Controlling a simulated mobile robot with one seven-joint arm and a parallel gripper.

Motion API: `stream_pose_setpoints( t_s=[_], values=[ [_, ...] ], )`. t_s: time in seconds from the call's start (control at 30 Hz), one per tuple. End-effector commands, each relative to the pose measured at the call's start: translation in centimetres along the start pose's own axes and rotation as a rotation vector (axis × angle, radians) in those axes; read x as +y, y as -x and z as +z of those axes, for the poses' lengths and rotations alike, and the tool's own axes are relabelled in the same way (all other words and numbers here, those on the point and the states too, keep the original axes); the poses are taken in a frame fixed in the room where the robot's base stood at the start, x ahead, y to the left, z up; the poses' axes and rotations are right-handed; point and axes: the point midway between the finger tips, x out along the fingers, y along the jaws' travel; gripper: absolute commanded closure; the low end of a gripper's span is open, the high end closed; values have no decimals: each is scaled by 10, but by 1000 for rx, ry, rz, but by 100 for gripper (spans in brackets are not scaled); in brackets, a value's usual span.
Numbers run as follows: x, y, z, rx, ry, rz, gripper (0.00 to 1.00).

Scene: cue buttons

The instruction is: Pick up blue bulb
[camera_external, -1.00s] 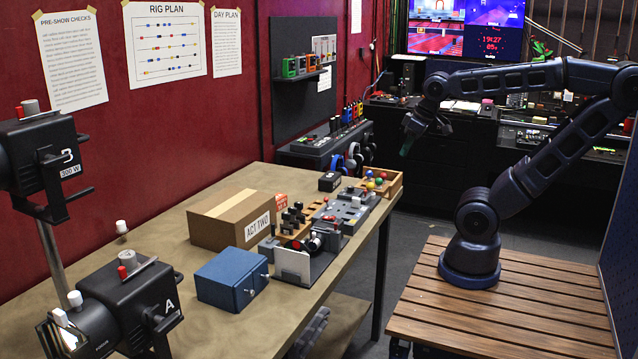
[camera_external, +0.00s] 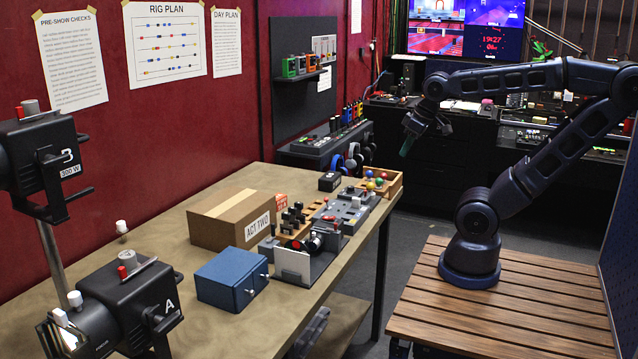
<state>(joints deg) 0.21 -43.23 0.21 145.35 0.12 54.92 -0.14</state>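A small open wooden tray (camera_external: 395,187) stands at the far right corner of the table. I cannot make out a blue bulb for certain at this size.
A grey button panel (camera_external: 345,212) lies beside the tray. A cardboard box (camera_external: 215,215), a blue box (camera_external: 225,283) and a white card (camera_external: 292,266) crowd the table. Two black lamps, including the near lamp (camera_external: 125,300), stand at the left. The table's right edge faces my wooden platform.

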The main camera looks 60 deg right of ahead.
Motion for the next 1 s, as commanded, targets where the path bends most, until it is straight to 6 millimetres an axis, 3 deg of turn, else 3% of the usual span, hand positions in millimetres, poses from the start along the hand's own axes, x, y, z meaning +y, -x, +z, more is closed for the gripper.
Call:
stream_pose_setpoints(
  t_s=[0.03,0.17,0.53,0.77,1.0],
  values=[
    [0,0,0,0,0,0,84],
    [0,0,0,0,0,0,59],
    [3,-2,-5,-1,-20,-1,58],
    [30,-20,-46,-5,-179,1,58],
    [78,-51,-94,-1,-402,21,58]
  ],
)
